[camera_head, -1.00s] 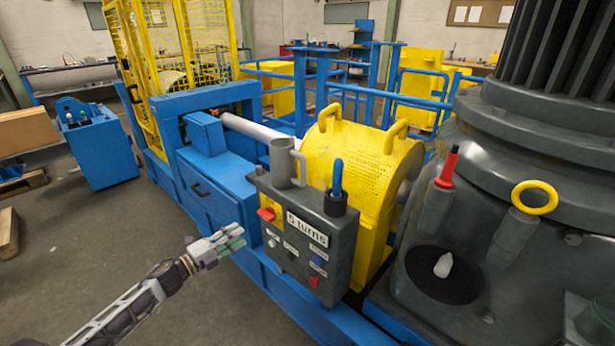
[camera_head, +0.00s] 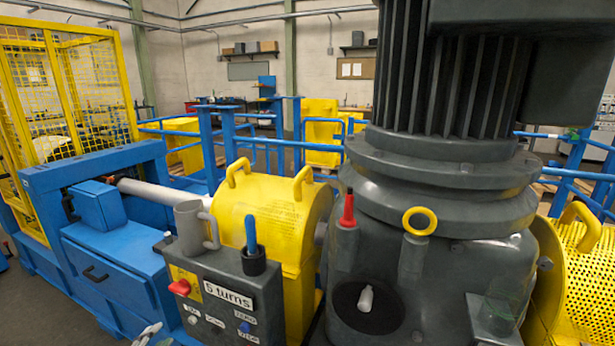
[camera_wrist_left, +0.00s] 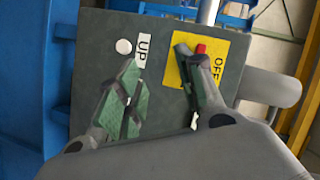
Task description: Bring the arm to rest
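My left gripper (camera_head: 147,335) shows only as a small piece at the bottom edge of the head view, in front of the control box (camera_head: 232,318). In the left wrist view its two green-padded fingers (camera_wrist_left: 160,72) are spread apart with nothing between them, so it is open. Behind the fingers is the grey face of the control box (camera_wrist_left: 95,50), with a white button (camera_wrist_left: 123,46) beside an "UP" label and a yellow "OFF" plate (camera_wrist_left: 228,48) with a red switch. The right finger covers part of that plate. My right gripper is in neither view.
A grey mug (camera_head: 187,230) and a dark holder with a blue handle (camera_head: 251,235) sit on the control box. Behind are a yellow guard (camera_head: 270,213) and a large grey motor housing (camera_head: 450,215). Blue machine casing (camera_head: 115,270) lies to the left.

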